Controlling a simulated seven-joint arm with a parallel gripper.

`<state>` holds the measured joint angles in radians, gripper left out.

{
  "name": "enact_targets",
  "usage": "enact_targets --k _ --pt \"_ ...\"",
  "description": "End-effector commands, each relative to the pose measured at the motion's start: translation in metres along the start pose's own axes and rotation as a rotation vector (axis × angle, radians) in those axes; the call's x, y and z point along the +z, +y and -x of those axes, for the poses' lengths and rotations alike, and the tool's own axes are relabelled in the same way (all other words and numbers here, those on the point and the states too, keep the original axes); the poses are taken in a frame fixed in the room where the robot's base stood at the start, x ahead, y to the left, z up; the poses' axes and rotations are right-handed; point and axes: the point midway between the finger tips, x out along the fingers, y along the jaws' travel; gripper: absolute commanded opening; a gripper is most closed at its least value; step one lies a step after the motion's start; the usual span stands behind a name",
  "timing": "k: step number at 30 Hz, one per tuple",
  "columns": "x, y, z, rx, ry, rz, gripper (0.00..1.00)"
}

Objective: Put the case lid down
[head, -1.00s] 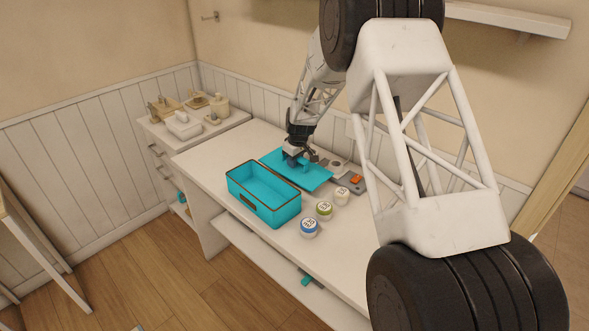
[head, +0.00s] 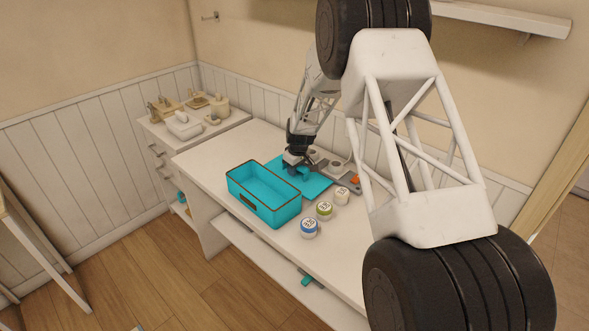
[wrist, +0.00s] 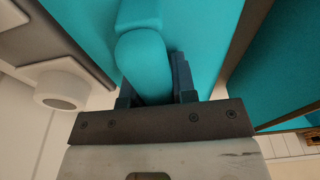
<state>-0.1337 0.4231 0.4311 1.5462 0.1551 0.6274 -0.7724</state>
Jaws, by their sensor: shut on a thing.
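The case lid is a flat turquoise panel (head: 318,187) with a raised handle, low over or on the white counter behind the open case. In the wrist view, my gripper (wrist: 155,85) is shut on the lid's turquoise handle (wrist: 142,60), one dark finger on each side. My gripper also shows at the lid in the head view (head: 297,168). The open turquoise case (head: 277,213) with a brown rim stands in front of the lid and looks empty. I cannot tell whether the lid touches the counter; my gripper hides part of it.
A blue-banded jar (head: 309,229), a green-banded jar (head: 324,210) and a pale jar (head: 341,196) stand right of the case. A grey holder with an orange part (head: 354,180) lies behind the lid. The counter's left end (head: 215,152) is clear.

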Motion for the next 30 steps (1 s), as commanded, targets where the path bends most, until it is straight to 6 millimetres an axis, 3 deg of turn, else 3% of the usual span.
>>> enact_targets --k 1,5,6,20,30 --pt "0.000 0.000 0.000 0.000 0.000 0.000 0.30" --pt "0.000 0.000 0.000 0.000 0.000 0.000 0.50" --pt "0.000 0.000 0.000 0.000 0.000 0.000 0.51" --pt "-0.001 0.000 0.008 0.000 0.000 0.000 0.51" --pt "-0.001 0.000 0.049 0.001 0.001 0.000 0.51"
